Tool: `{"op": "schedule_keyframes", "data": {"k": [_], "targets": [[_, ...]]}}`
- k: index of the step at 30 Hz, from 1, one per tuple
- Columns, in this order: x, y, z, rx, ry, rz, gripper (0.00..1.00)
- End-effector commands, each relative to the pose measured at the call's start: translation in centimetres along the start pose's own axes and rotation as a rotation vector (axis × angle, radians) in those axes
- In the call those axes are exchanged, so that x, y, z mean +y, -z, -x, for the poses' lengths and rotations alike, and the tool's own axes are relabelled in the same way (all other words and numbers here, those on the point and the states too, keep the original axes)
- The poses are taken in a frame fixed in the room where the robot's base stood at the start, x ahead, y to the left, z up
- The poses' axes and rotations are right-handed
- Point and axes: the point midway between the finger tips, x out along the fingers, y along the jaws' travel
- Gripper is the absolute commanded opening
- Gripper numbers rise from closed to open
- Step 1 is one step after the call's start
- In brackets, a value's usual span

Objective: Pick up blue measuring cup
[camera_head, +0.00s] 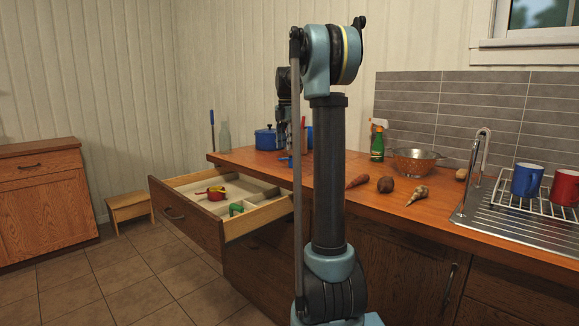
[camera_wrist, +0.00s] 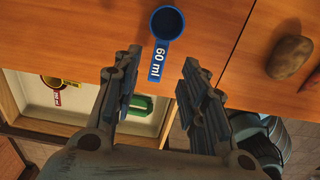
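The blue measuring cup (camera_wrist: 167,23) lies on the wooden counter in the wrist view, its round bowl at the top and its handle, marked "60 ml", pointing down the picture. A small blue patch, likely this cup, shows in the head view (camera_head: 284,158). My gripper (camera_wrist: 163,58) is open and empty. Its two fingers point toward the cup, and the handle shows between the fingertips. The height of the fingertips above the handle is hard to tell. In the head view my arm hides most of the gripper.
An open drawer (camera_head: 188,221) below the counter holds red, yellow and green utensils. A potato (camera_wrist: 289,57) lies right of the cup. A blue pot (camera_head: 266,139), spray bottle (camera_head: 377,144) and colander (camera_head: 414,161) stand on the counter, with a sink rack at right.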

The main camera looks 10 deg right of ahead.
Motion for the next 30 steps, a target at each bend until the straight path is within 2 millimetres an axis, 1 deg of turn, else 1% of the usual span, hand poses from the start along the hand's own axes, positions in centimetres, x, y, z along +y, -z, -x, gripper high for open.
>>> {"op": "schedule_keyframes", "data": {"k": [5,12,15,18,24,25,26,27,30], "targets": [[0.0,0.1,-1.0,0.0,0.0,0.0,0.39],[0.1,0.3,-4.2,0.0,0.0,0.0,0.39],[0.1,0.3,-5.1,0.0,0.0,0.0,0.39],[0.1,0.3,-5.5,0.0,0.0,0.0,0.39],[0.1,0.3,-5.5,0.0,0.0,-0.001,0.39],[0.1,0.2,-5.5,0.0,0.0,-0.001,0.37],[0.1,0.2,-5.5,0.0,0.0,-0.001,0.3],[0.0,0.2,-5.5,0.0,0.0,-0.001,0.21],[0.0,0.2,-5.5,0.0,0.0,-0.002,0.02]]}}
